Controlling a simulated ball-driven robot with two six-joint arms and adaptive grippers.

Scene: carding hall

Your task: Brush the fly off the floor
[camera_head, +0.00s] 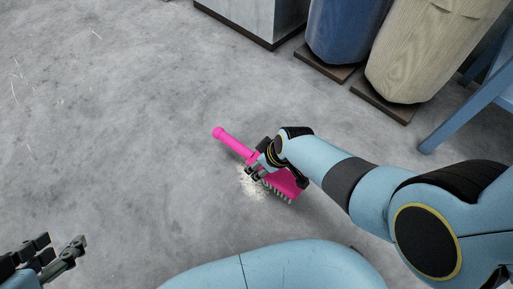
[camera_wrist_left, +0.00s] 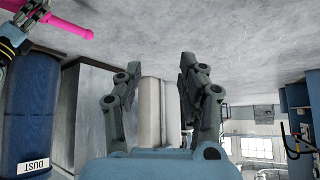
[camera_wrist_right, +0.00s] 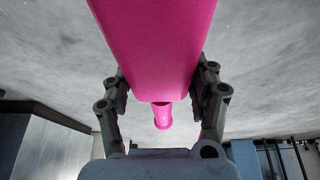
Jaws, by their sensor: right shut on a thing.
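A pink brush (camera_head: 231,141) with grey bristles is in my right gripper (camera_head: 262,164), low over the grey floor. My right gripper is shut on it, and the right wrist view shows the pink body (camera_wrist_right: 155,45) between both fingers. The fly (camera_head: 250,184), a small pale fluffy heap, lies on the floor beside the brush and partly under its bristles. The brush hides some of it, and I cannot tell whether the bristles touch the floor. My left gripper (camera_head: 52,256) is open and empty at the lower left; its fingers stand apart in the left wrist view (camera_wrist_left: 158,78).
A blue drum (camera_head: 343,28) and a cream drum (camera_head: 425,50) stand on dark bases at the upper right. A grey cabinet (camera_head: 245,15) is at the top, and a blue frame leg (camera_head: 465,115) at the right. A few pale fibres lie at left; floor there is otherwise clear.

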